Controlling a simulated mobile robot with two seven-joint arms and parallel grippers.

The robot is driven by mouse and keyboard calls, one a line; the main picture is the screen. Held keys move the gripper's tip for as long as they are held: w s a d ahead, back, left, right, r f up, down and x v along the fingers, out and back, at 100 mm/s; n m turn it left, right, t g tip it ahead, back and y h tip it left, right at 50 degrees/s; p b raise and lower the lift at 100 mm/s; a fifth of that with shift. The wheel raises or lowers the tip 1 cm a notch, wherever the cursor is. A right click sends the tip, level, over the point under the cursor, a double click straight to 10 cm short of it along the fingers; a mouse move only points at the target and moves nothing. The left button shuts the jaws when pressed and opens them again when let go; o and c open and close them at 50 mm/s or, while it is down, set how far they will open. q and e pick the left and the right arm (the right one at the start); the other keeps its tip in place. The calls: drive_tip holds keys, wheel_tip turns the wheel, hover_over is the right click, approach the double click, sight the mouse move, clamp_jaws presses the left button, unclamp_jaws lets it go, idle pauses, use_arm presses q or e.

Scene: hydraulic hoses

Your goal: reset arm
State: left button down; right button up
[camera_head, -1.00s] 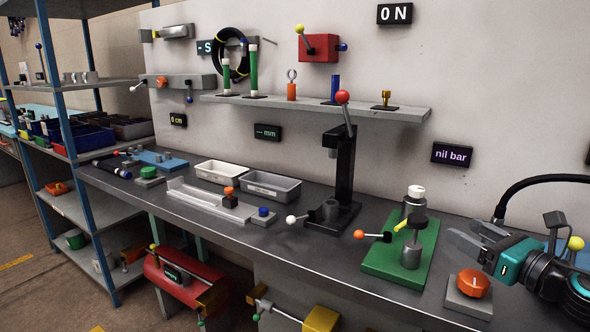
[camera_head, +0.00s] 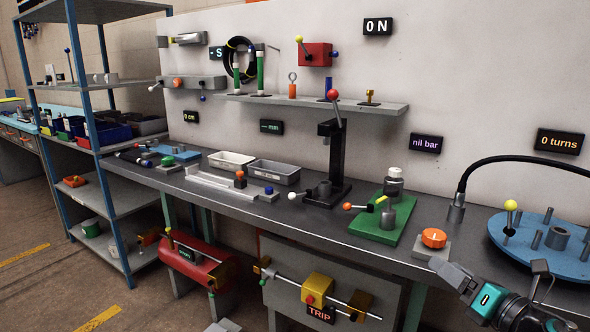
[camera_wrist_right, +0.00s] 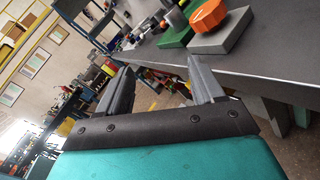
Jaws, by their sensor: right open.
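My right gripper (camera_head: 450,280) is at the lower right of the head view, in front of the bench's front edge, below and beside the orange knob on its grey block. In the right wrist view its two grey fingers (camera_wrist_right: 158,88) stand well apart with nothing between them. The orange knob (camera_head: 433,238) lies beyond the fingertips and also shows at the top of the wrist view (camera_wrist_right: 210,17). My left gripper does not show in any view.
The dark bench top (camera_head: 330,218) holds a green plate (camera_head: 378,228), a black press (camera_head: 338,160), trays and a round blue plate (camera_head: 560,260) at the right. A red cylinder (camera_head: 195,262) and a grey panel (camera_head: 285,262) sit below the bench. A shelf rack (camera_head: 110,140) stands at left.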

use_arm(q)
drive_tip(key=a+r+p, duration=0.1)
drive_tip(key=p, duration=0.1)
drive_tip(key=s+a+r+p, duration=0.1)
drive_tip(key=p, duration=0.2)
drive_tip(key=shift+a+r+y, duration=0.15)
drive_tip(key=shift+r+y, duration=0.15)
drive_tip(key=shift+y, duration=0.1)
use_arm(e)
drive_tip(key=s+a+f+m+g+h, duration=0.2)
drive_tip(key=s+a+f+m, duration=0.4)
drive_tip(key=m, duration=1)
drive_tip(key=s+a+f+m+g+h, duration=0.3)
drive_tip(key=s+a+f+m, duration=0.3)
drive_tip(key=s+f+m, duration=0.7)
drive_tip(key=s+m, duration=0.3)
drive_tip(key=s, duration=0.1)
drive_tip(key=shift+s+g, duration=0.3)
drive_tip(key=shift+s, duration=0.05)
